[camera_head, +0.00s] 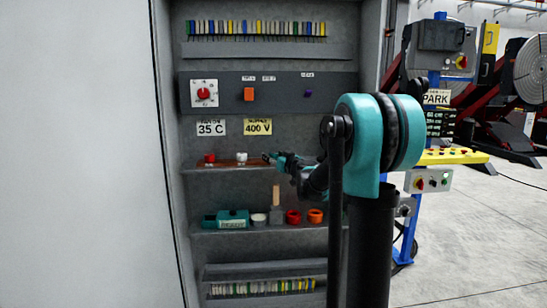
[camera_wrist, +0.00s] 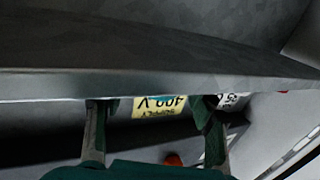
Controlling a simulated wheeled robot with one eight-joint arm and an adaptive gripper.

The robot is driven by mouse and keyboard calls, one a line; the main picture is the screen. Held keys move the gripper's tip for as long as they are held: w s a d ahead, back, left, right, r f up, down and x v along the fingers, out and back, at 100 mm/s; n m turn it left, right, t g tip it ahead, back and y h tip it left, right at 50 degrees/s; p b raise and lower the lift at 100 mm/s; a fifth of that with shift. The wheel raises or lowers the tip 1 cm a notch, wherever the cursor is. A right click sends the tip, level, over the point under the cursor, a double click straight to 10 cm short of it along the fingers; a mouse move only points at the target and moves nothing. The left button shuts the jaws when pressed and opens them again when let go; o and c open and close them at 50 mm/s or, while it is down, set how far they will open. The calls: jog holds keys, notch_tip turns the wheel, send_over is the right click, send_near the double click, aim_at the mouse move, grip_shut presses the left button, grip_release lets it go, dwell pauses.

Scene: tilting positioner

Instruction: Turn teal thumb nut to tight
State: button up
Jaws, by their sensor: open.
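My gripper (camera_head: 272,158) reaches in from the right at the middle shelf of the open cabinet, just right of a white knob-like piece (camera_head: 241,157). In the wrist view my gripper (camera_wrist: 152,108) shows two dark green fingers spread apart, with nothing visibly held between them. I cannot make out the teal thumb nut as a separate thing in either view. The teal of my gripper covers the right part of that shelf in the head view. A red knob-like piece (camera_head: 209,158) stands left of the white one.
A shelf edge (camera_wrist: 150,88) crosses the wrist view close to my fingertips. A yellow 400 V label (camera_head: 258,127) hangs above the middle shelf. The lower shelf (camera_head: 262,230) holds a teal box (camera_head: 233,218) and red and orange rings (camera_head: 315,215).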

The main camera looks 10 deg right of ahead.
jog(key=shift+w+a, duration=0.1)
jog(key=shift+w, duration=0.1)
jog(key=c, duration=1.2)
